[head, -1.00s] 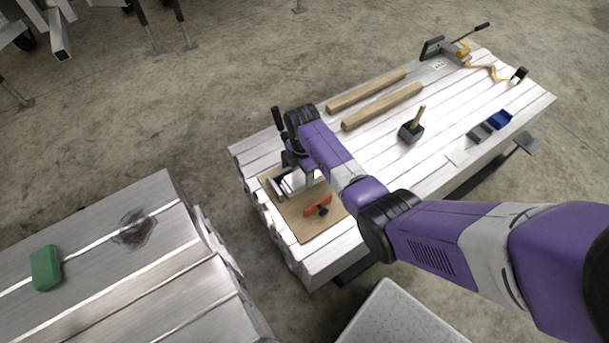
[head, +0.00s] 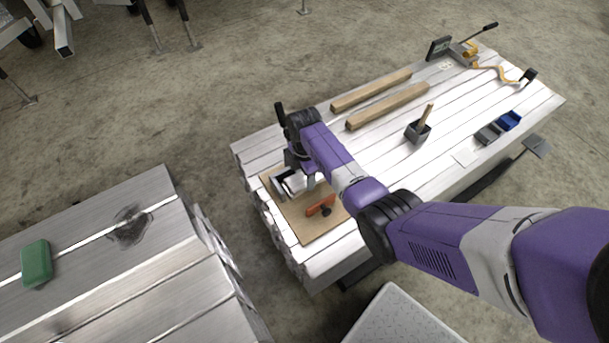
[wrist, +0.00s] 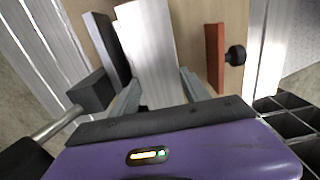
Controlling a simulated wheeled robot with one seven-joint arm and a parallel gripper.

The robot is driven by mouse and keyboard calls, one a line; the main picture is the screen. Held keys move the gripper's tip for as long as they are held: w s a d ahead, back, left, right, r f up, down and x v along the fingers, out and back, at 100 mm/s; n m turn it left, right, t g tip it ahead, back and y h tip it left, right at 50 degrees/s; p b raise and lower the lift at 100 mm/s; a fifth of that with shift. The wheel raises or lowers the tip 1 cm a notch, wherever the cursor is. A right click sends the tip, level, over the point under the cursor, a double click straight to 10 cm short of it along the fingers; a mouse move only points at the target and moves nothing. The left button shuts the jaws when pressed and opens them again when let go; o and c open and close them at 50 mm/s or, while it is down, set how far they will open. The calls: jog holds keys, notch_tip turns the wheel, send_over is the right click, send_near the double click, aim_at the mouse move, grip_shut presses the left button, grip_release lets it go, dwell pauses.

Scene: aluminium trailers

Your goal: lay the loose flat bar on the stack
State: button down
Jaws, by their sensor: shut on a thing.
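The flat bar (wrist: 148,45) is a bright silver strip between my gripper's two grey fingers in the wrist view, and my gripper (wrist: 160,92) is shut on it. In the head view my gripper (head: 297,182) is low over the brown board (head: 308,229) at the near left end of the trailer bed. Silver pieces (head: 290,184) show under it there; I cannot tell the held bar from the stack. A dark grey upright piece (wrist: 107,45) stands left of the bar in the wrist view. Whether the bar touches anything below is hidden.
A red-orange clamp piece (head: 320,206) with a black knob lies on the board. Two wooden beams (head: 388,107), a mallet (head: 418,131) and blue and grey bins (head: 508,121) sit farther along the bed. A green block (head: 36,263) lies on the left bed.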

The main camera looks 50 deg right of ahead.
jog(key=shift+c, duration=2.4)
grip_release()
jog(key=shift+o, duration=0.2)
notch_tip(320, 180, up, 8)
jog(key=shift+f+p, duration=0.1)
jog(key=shift+p, duration=0.6)
